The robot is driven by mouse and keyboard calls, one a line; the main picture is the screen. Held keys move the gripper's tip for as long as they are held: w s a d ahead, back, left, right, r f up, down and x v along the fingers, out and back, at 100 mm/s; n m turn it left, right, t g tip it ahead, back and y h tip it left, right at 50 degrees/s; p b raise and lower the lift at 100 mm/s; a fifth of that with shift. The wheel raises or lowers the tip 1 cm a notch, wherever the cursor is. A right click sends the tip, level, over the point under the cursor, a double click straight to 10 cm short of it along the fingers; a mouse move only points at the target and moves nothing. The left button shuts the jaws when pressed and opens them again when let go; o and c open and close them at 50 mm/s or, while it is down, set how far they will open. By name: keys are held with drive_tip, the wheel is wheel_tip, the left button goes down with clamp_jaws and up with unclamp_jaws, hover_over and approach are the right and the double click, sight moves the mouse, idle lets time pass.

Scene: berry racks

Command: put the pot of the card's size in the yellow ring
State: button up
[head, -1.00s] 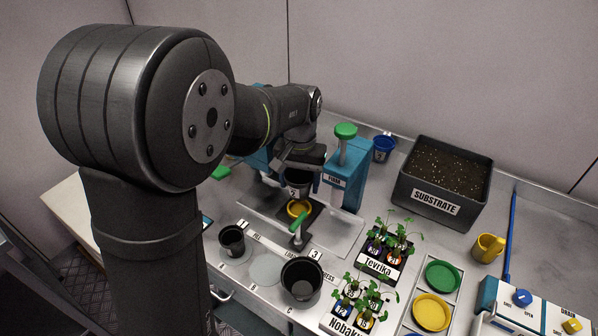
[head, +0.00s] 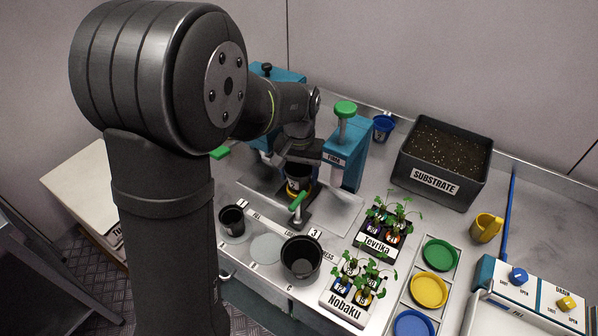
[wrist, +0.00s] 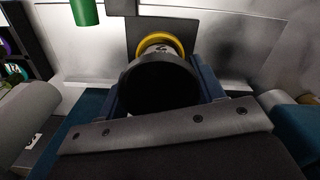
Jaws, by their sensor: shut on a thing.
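A dark pot (head: 298,170) is between the fingers of my gripper (head: 300,164), which is shut on it. The pot looks upright. The yellow ring (head: 291,189) is at the pot's lower end, under the teal press frame; the pot partly hides it. In the wrist view, the pot's dark opening (wrist: 160,88) is between the blue fingers, and the yellow ring (wrist: 160,42) shows just beyond its rim. I cannot tell whether the pot rests fully in the ring. A small pot (head: 233,221) and a larger pot (head: 301,258) stand in front. I cannot make out a size card.
A green-handled lever (head: 298,202) stands just in front of the ring. The teal press (head: 346,155) with a green knob is close on the right. A bare round spot (head: 267,248) lies between the two standing pots. Seedling trays and a substrate bin (head: 437,180) are to the right.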

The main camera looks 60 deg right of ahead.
drive_tip(key=shift+f, duration=0.65)
drive_tip(key=o, duration=1)
drive_tip(key=shift+o, duration=0.2)
wheel_tip(320, 180, up, 17)
drive_tip(key=shift+d+r, duration=0.2)
drive_tip(key=shift+d, duration=0.1)
drive_tip(key=shift+w+f, duration=0.1)
drive_tip(key=shift+f, duration=0.05)
drive_tip(key=f, duration=1.7)
drive_tip(key=shift+a, duration=0.3)
drive_tip(key=shift+r, duration=0.1)
drive_tip(key=shift+r, duration=0.1)
